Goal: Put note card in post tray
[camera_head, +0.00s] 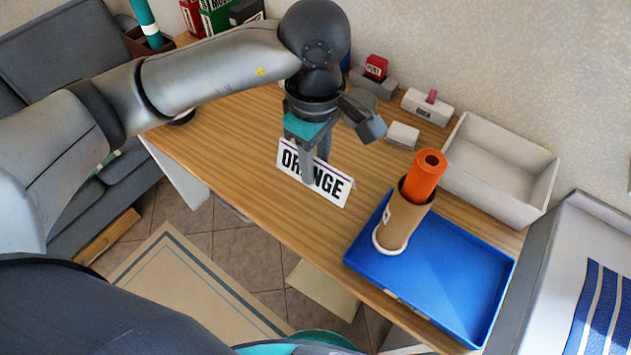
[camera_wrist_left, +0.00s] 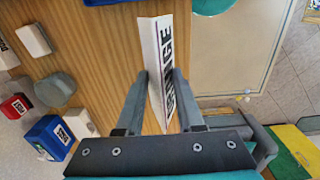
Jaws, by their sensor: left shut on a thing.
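The note card (camera_head: 330,187) is a white folded card with "ORANGE" in black letters, near the front edge of the desk. My left gripper (camera_head: 315,165) is shut on the card from above and hides part of its lettering. In the left wrist view the card (camera_wrist_left: 158,45) stands between the two fingers of the gripper (camera_wrist_left: 161,78). I cannot tell whether its lower edge touches the desk. An open blue tray (camera_head: 466,292) and a deeper white tray (camera_head: 535,205) are to the right; no label shows which is the post tray. My right gripper is not in view.
A brown cup (camera_head: 402,220) holding an orange roll (camera_head: 427,172) stands at the blue tray's left side. A white block (camera_head: 403,135), a labelled holder (camera_head: 427,108) and a red stamp (camera_head: 376,66) line the back. The blue tray's right part is clear.

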